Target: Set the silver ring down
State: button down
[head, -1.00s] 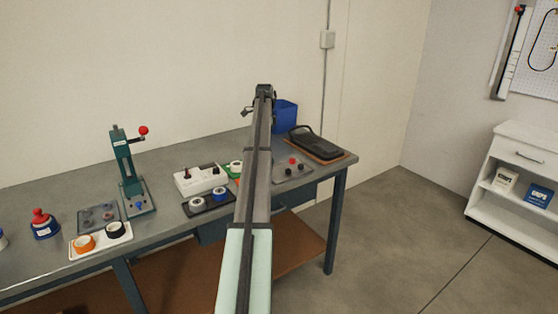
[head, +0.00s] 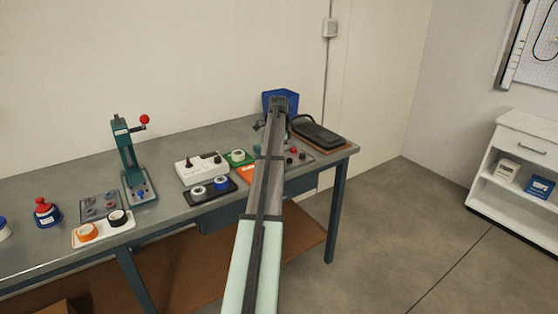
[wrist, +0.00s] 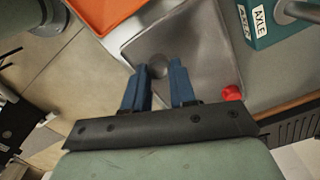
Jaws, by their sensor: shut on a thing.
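In the wrist view my gripper (wrist: 158,72) has its two blue fingers close together with a gap between the tips. A small grey, rounded thing (wrist: 157,66), which looks like the silver ring, sits between them. My gripper is shut on it. Below is a grey metal tray (wrist: 190,45); I cannot tell whether the ring touches it. In the head view my arm covers the ring and most of this tray (head: 303,159), and the fingertips are hidden.
A red knob (wrist: 232,93) stands close to the right of the fingers. An orange tray (wrist: 102,12) and a teal block marked AXLE (wrist: 275,20) lie beyond. A blue bin (head: 270,99) and a black case (head: 318,134) are at the bench's back right.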

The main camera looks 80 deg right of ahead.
jog(key=shift+f, duration=1.65)
jog(key=shift+f, duration=0.1)
jog(key=c, duration=0.9)
grip_release()
notch_tip(320, 180, up, 12)
jog(key=shift+r, duration=0.1)
jog(key=shift+w, duration=0.1)
